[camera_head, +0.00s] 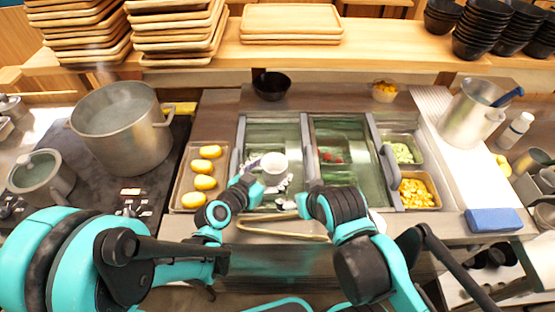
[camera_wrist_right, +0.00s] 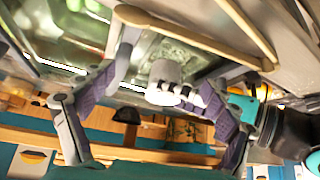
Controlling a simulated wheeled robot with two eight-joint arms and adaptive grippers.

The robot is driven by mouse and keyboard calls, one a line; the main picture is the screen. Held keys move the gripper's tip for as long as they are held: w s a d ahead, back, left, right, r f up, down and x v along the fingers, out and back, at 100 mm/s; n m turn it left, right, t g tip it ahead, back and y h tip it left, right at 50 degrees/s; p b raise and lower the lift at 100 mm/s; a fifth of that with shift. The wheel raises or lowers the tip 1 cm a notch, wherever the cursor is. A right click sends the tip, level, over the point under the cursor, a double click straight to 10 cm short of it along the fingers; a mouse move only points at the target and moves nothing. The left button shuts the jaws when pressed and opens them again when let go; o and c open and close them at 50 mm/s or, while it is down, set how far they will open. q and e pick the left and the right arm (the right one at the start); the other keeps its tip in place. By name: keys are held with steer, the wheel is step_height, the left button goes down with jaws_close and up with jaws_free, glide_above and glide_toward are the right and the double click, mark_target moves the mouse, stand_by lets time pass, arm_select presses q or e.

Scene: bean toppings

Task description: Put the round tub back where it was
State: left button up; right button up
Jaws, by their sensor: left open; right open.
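A small white round tub (camera_head: 274,163) is over the left glass-lidded bay of the counter (camera_head: 240,150), in the head view. It also shows in the right wrist view (camera_wrist_right: 165,80). My left gripper (camera_head: 264,178) is open, close at the tub's near-left side; whether it touches the tub I cannot tell. My right gripper (camera_wrist_right: 165,72) is open, its two purple-padded fingers spread, with the tub in view between them. In the head view, my right arm's own links hide most of its fingers.
A tray of yellow buns (camera_head: 201,176) and a large steel pot (camera_head: 122,128) stand to the left. Bins of yellow pieces (camera_head: 417,192) and green topping (camera_head: 403,152) are on the right. A black bowl (camera_head: 271,86) stands behind the bays. A wooden handle (camera_head: 285,233) lies in front.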

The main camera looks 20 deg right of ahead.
arm_select(q)
steer(key=shift+s+a+r, duration=0.15)
steer(key=shift+s+a, duration=0.3)
steer(key=shift+a, duration=0.05)
arm_select(e)
steer(key=shift+r, duration=0.15)
arm_select(q)
steer(key=s+a+r+n+y, duration=0.1)
steer(key=s+a+n+y, duration=0.2)
steer(key=a, duration=0.7)
steer(key=s+a+r+n+g+y, duration=0.1)
steer(key=s+a+n+y, duration=0.2)
steer(key=a, duration=0.7)
steer(key=s+a+r+n+g+y, duration=0.1)
steer(key=s+a+n+y, duration=0.3)
steer(key=a, duration=0.6)
steer(key=shift+s+r+y, duration=0.4)
steer(key=shift+s+r, duration=0.05)
steer(key=shift+s, duration=0.8)
